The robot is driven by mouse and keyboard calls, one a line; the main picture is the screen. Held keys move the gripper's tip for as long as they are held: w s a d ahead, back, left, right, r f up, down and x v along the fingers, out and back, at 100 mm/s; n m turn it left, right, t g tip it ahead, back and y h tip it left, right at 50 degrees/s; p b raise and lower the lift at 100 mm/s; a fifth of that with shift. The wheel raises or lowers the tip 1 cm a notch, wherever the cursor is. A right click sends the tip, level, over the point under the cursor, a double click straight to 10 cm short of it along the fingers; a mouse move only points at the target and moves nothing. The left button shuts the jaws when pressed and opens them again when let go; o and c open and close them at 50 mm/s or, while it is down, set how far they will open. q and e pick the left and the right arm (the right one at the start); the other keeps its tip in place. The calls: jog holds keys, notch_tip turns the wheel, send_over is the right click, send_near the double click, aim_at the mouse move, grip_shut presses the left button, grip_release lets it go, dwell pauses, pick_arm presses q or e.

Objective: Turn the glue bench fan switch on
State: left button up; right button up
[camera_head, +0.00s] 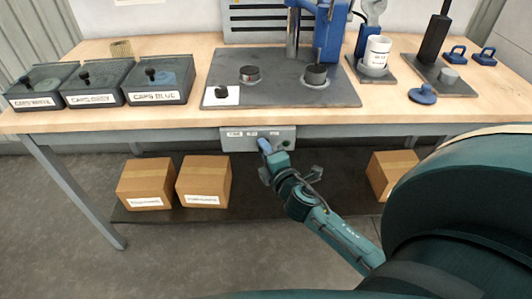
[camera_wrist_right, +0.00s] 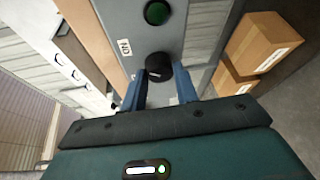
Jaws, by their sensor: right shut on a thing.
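The grey switch panel (camera_head: 232,141) hangs under the front edge of the bench. A black round knob (camera_wrist_right: 158,66) with a light mark sits on it in the right wrist view. A dark green round lamp or button (camera_wrist_right: 157,13) is beside the knob, with a small white label (camera_wrist_right: 125,47) nearby. My right gripper (camera_head: 264,144) is at the panel, its blue fingers (camera_wrist_right: 159,70) on both sides of the knob and shut on it. In the head view the gripper hides the knob. My left gripper is in neither view.
Cardboard boxes (camera_head: 146,184) stand on the dark lower shelf (camera_head: 270,204). The wooden bench top (camera_head: 200,60) carries lidded black bins (camera_head: 96,82), a dark plate (camera_head: 330,92) with a blue press (camera_head: 330,30), and a white jar (camera_head: 376,52). My right arm fills the lower right.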

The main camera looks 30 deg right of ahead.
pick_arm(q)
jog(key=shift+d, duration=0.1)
pick_arm(e)
jog(key=o, duration=1)
jog(key=shift+c, duration=0.2)
pick_arm(q)
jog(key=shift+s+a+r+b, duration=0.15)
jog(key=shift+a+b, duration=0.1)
jog(key=shift+b, duration=0.25)
pick_arm(e)
jog(key=v, duration=1.3)
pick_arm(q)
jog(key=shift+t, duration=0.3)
pick_arm(e)
jog(key=shift+s, duration=0.15)
